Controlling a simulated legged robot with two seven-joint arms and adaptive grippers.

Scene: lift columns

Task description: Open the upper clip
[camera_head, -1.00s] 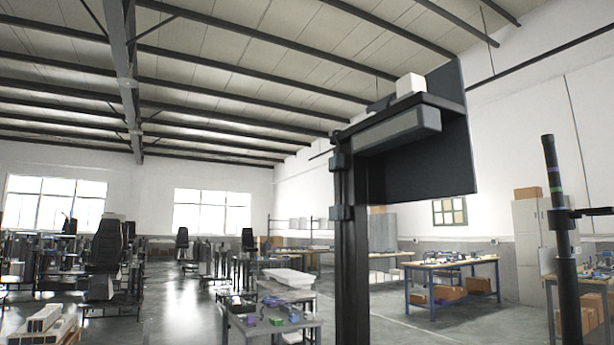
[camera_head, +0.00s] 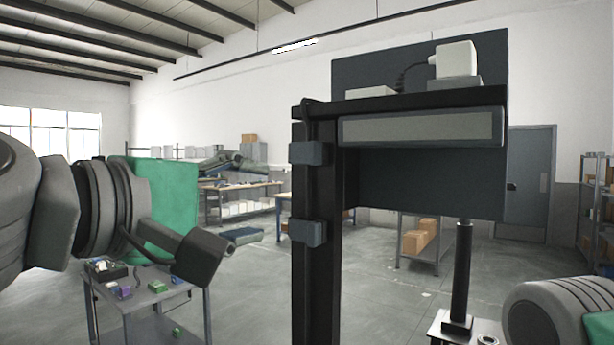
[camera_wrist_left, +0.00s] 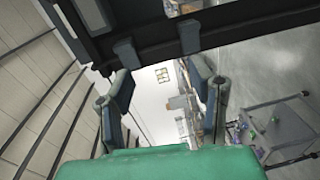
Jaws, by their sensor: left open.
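A dark upright post (camera_head: 318,275) carries two blue-grey clips in the head view. The upper clip (camera_head: 309,153) sits just below the shelf, and the lower clip (camera_head: 306,231) is further down. I cannot tell whether either is open. My left gripper (camera_head: 243,163) is open and empty, left of the post near the upper clip's height. In the left wrist view the post crosses the top. There the upper clip (camera_wrist_left: 126,53) is close beyond the left finger's tip, and the lower clip (camera_wrist_left: 189,36) is beyond the right finger's tip. Contact is not visible.
A shelf (camera_head: 420,98) with a dark back panel (camera_head: 430,185) is fixed to the post, bearing a white box (camera_head: 456,59). A low table (camera_head: 150,290) with small parts stands at lower left. My right arm shows at lower right, its fingers outside the frame.

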